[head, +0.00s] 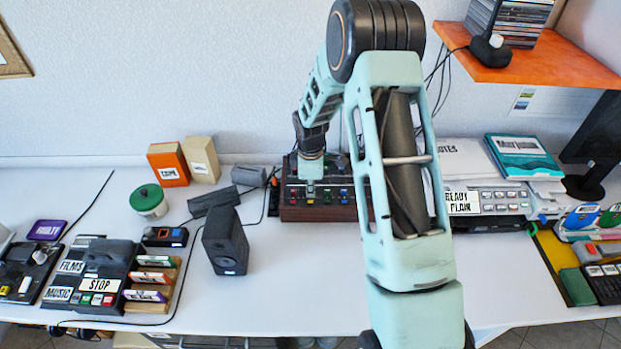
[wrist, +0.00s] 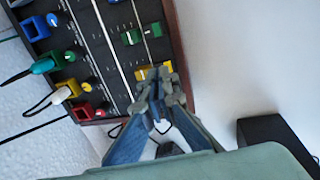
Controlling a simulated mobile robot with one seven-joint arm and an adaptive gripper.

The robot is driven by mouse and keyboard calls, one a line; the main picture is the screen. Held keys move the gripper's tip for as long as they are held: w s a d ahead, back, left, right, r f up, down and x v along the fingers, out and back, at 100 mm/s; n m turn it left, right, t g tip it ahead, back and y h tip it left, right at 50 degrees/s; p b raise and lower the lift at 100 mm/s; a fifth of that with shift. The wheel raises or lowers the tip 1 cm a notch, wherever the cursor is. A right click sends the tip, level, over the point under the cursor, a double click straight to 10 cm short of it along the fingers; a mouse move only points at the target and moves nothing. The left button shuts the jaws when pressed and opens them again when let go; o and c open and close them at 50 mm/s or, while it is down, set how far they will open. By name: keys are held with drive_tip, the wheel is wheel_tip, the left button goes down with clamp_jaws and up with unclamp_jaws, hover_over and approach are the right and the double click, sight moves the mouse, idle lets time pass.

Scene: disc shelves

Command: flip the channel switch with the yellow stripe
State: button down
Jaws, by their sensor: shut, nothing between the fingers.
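A dark mixer box with wooden sides (head: 300,214) stands at the back middle of the table, partly hidden behind my arm. In the wrist view its black panel (wrist: 104,45) carries coloured knobs, white lines and small coloured switches. A yellow switch piece (wrist: 146,73) sits near the panel's edge. My gripper (wrist: 160,88) is shut and empty, with its tips right beside the yellow piece, partly covering it. Whether they touch cannot be told. In the head view my gripper (head: 311,187) points down over the panel's front row. The switch's tilt is unclear.
A dark speaker (head: 226,243) stands left of the mixer, with a green-lidded jar (head: 149,201) beyond. A grey machine labelled "READY PLAIN" (head: 497,200) is on the right. The table's front middle is clear.

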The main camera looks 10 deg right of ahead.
sight(311, 203)
drive_tip(key=shift+w+f, duration=0.2)
drive_tip(key=shift+f, duration=0.8)
drive_tip(key=shift+w+d+f+b, duration=0.1)
drive_tip(key=shift+w+f+b, duration=0.05)
drive_tip(key=shift+f+b, duration=0.6)
drive_tip(key=shift+r, duration=0.45)
drive_tip(key=shift+s+a+f, duration=0.1)
drive_tip(key=shift+s+a, duration=0.15)
drive_tip(key=shift+s, duration=0.65)
